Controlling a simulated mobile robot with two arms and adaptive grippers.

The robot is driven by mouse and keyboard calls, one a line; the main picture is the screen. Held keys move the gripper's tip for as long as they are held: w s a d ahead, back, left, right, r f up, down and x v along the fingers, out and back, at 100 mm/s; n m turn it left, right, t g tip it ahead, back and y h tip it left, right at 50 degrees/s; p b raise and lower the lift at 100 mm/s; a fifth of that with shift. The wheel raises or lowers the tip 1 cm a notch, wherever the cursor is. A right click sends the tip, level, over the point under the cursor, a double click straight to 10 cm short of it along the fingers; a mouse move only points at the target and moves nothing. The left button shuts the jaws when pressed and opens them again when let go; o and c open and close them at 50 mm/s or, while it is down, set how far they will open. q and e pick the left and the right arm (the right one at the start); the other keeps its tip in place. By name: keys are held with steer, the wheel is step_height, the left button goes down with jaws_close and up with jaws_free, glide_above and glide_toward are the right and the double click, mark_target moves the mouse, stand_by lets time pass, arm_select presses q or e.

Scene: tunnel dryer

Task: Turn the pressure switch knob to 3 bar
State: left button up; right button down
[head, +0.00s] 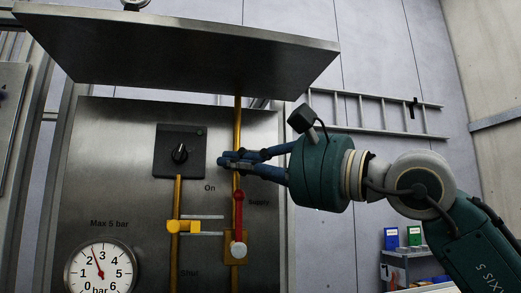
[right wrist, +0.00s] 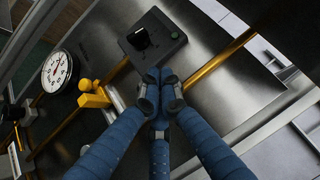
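The pressure switch is a dark square box (head: 158,165) on the steel panel, with a round black knob (head: 179,153) bearing a small light mark. In the right wrist view the knob (right wrist: 139,39) is unobstructed, just beyond the fingertips. My right gripper (head: 224,158) is to the right of the box, in front of the yellow vertical pipe, apart from the knob. Its blue fingers are drawn together at the tips (right wrist: 158,78), with nothing visible between them. The dial gauge (head: 100,272) has its red needle between 2 and 3 bar. My left gripper is out of view.
A red lever (head: 239,208) hangs on the yellow pipe (head: 237,125), below my right fingers. A yellow valve handle (head: 183,227) is on the pipe under the switch. A steel hood (head: 180,50) juts out above. A ladder (head: 380,115) is on the wall behind my arm.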

mark_target(202, 146)
steer(key=a, duration=0.2)
steer(key=a+r+p, duration=0.1)
steer(key=a, duration=0.1)
steer(key=shift+r, duration=0.15)
steer(key=shift+s+a+r+p, duration=0.1)
steer(key=shift+s+r+p, duration=0.05)
steer(key=shift+s+p, duration=0.15)
steer(key=shift+a, duration=0.45)
steer(key=shift+d+r, duration=0.1)
steer(key=r+n+p, duration=0.1)
steer(key=p, duration=0.2)
steer(key=shift+a+g+h, duration=0.3)
steer(key=shift+g, duration=0.1)
steer(key=shift+s+a+f, duration=0.1)
steer(key=shift+s, duration=0.05)
